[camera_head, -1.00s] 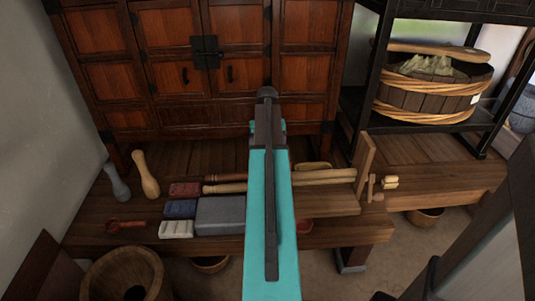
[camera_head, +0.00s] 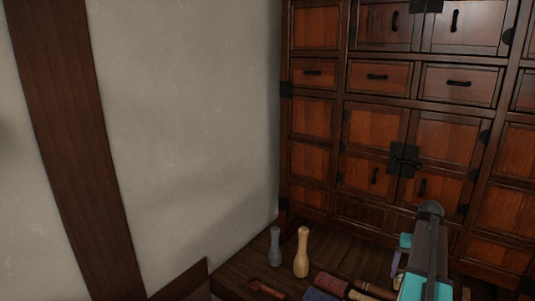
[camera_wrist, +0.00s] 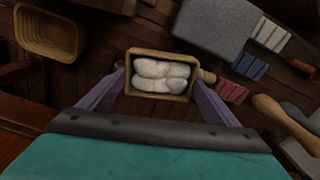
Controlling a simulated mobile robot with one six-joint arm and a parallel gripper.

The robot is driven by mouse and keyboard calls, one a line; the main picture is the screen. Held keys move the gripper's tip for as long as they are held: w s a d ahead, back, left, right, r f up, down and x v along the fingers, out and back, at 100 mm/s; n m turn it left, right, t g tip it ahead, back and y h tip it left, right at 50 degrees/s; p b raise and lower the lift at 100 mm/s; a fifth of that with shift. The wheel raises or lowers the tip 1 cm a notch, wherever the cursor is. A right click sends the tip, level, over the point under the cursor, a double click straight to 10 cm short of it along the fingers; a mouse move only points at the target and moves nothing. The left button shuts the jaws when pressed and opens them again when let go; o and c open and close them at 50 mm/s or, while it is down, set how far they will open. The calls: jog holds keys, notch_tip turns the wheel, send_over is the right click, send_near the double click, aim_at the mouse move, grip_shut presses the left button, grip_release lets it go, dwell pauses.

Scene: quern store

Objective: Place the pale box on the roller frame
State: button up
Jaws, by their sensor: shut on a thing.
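A pale tan open box (camera_wrist: 157,97) with white rounded lumps (camera_wrist: 160,76) in it sits between the purple fingers of my gripper (camera_wrist: 159,84) in the wrist view. The gripper is shut on the box's two sides. In the head view part of my arm and a purple finger (camera_head: 404,241) show at the lower right, before the cabinet; the box itself I cannot make out there. I cannot pick out the roller frame in either current view.
In the wrist view, a grey block (camera_wrist: 217,24), red (camera_wrist: 231,91) and blue (camera_wrist: 249,66) blocks and a tan tray (camera_wrist: 47,30) lie on dark boards below. In the head view, a grey pestle (camera_head: 275,247) and a tan one (camera_head: 301,253) stand near a wall (camera_head: 190,110) and a cabinet (camera_head: 312,115).

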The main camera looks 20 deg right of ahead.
jog(key=w+a+r+n, duration=0.4)
jog(key=w+a, duration=0.6)
jog(key=a, duration=0.3)
jog(key=w+a+r+n+p, duration=0.1)
jog(key=w+a+r+n, duration=0.2)
jog(key=a, duration=1)
jog(key=w+a+r+n+p, duration=0.2)
jog(key=w+a+r+n, duration=0.1)
jog(key=a, duration=1.1)
jog(key=w+a+r+n+p, duration=0.1)
jog(key=a+r+n, duration=0.3)
jog(key=a, duration=0.9)
jog(key=shift+w+a+r, duration=0.15)
jog(key=shift+w+r, duration=0.6)
jog(key=shift+w, duration=0.15)
jog(key=shift+r+p, duration=0.15)
jog(key=shift+p, duration=0.45)
jog(key=shift+r+p, duration=0.35)
jog(key=shift+p, duration=0.65)
jog(key=shift+r+p, duration=0.25)
jog(key=shift+p, duration=0.4)
jog(key=shift+r+p, duration=0.35)
jog(key=shift+p, duration=0.7)
jog(key=shift+r+p, duration=0.25)
jog(key=shift+p, duration=0.6)
